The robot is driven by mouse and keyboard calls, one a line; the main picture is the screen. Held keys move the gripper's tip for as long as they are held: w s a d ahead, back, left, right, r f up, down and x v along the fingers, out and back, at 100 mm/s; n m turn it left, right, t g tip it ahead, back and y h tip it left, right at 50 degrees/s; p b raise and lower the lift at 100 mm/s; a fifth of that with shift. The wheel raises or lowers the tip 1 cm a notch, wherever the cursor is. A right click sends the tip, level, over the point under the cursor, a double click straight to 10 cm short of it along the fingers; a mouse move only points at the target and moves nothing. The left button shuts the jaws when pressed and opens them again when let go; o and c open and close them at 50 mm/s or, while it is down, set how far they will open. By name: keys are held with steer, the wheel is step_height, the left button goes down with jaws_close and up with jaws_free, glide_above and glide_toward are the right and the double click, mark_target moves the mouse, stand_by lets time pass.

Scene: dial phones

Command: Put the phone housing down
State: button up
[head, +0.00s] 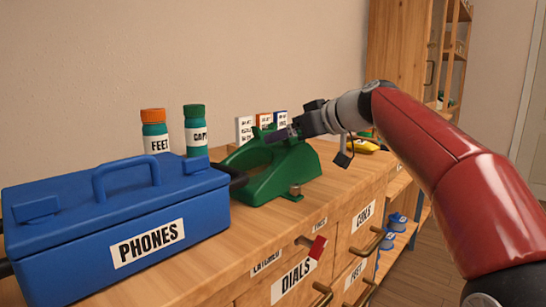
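The green phone housing (289,174) is on or just above the wooden cabinet top, right of the blue box. It looks upright and roughly level, with its sloped front facing left. I cannot tell whether its base fully touches the wood. My gripper (284,134) comes in from the right and is at the upper part of the housing. One dark finger shows against the top of it. The other finger is hidden, so the grip itself cannot be made out.
A blue box marked PHONES (120,220) stands close at left. Behind are a FEET bottle (155,130), another bottle (196,130) and small labelled boxes (245,130). A yellow thing (362,146) lies to the right. Labelled drawers (300,278) with handles are below. The cabinet top's front edge is near the housing.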

steer(key=shift+x, duration=1.6)
steer(key=shift+f, duration=0.1)
steer(key=shift+c, duration=0.4)
steer(key=shift+s, duration=0.1)
steer(key=c, duration=1.2)
steer(key=shift+c, duration=0.2)
steer(key=shift+r+p, duration=0.25)
steer(key=shift+p, duration=0.05)
